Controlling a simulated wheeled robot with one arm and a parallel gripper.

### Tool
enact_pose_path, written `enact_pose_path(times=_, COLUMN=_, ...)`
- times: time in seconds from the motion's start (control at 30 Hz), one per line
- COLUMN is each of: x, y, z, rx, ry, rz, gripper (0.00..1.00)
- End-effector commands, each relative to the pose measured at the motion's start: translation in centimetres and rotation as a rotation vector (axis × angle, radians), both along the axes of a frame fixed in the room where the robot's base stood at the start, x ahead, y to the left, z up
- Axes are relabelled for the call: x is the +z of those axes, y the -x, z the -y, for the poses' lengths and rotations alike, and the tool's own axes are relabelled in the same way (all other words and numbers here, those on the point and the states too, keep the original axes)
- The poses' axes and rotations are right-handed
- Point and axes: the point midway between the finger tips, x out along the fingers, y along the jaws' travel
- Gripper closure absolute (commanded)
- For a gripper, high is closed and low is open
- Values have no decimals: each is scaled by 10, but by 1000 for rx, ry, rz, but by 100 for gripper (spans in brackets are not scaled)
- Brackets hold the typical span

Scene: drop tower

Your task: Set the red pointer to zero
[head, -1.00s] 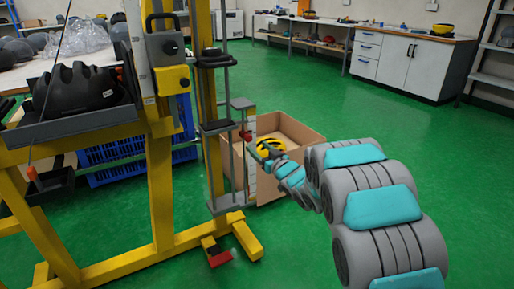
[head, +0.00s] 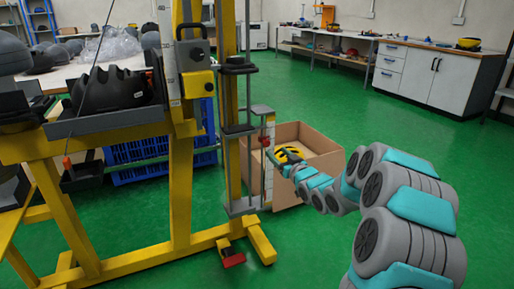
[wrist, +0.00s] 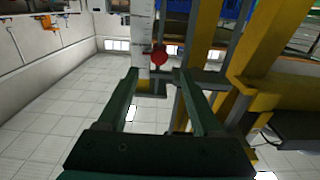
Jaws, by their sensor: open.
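The red pointer (head: 265,141) is a small red knob beside the upright white scale strip (head: 269,180) on the drop tower. In the wrist view, the red pointer (wrist: 158,56) appears just beyond and between my finger ends, next to the white scale (wrist: 142,35). My gripper (head: 271,155) is close to the pointer in the head view, a little below and right of it. In the wrist view, my gripper (wrist: 157,75) is open, with its two dark green fingers apart and nothing visibly held. The scale's markings are too small to read.
The yellow tower frame (head: 180,190) stands left of the pointer, with grey rods and a black helmet (head: 112,90) on a tray. A cardboard box (head: 322,150) with a yellow helmet stands behind my gripper. Green floor is clear to the right.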

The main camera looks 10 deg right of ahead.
Motion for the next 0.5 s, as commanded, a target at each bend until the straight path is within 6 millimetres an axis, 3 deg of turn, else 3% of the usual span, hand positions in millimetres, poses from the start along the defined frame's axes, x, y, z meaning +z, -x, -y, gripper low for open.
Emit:
enact_pose_path(times=0.3, x=2, y=-43, z=-16, rx=2, ry=0, rz=4, gripper=34)
enact_pose_path(times=0.5, x=-1, y=-60, z=-21, rx=1, ry=0, rz=-2, gripper=34)
